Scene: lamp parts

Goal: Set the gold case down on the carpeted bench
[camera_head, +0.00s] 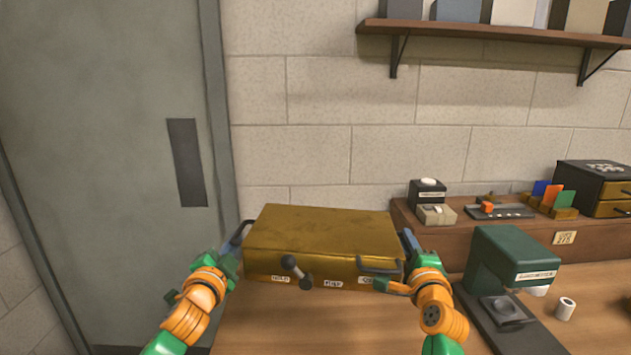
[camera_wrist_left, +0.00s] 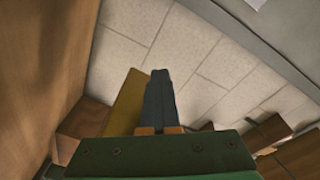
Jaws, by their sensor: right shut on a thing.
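The gold case (camera_head: 320,234), a wide box with a lever and white labels on its front, is level between my two grippers, over the near wooden table. I cannot tell whether it touches the table. My left gripper (camera_head: 238,238) is at its left side, by a dark side handle. In the left wrist view the left fingers (camera_wrist_left: 160,98) are together, with a strip of the gold case (camera_wrist_left: 125,105) beside them. My right gripper (camera_head: 409,243) is shut on the right side of the case; its exact hold is partly hidden. I make out no carpeted surface.
A green machine (camera_head: 510,262) and a white roll (camera_head: 565,308) stand on the wooden table (camera_head: 600,300) to the right. A raised wooden ledge (camera_head: 500,238) behind carries small boxes and colored cards. A shelf (camera_head: 500,32) hangs above. A grey door (camera_head: 110,130) is at left.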

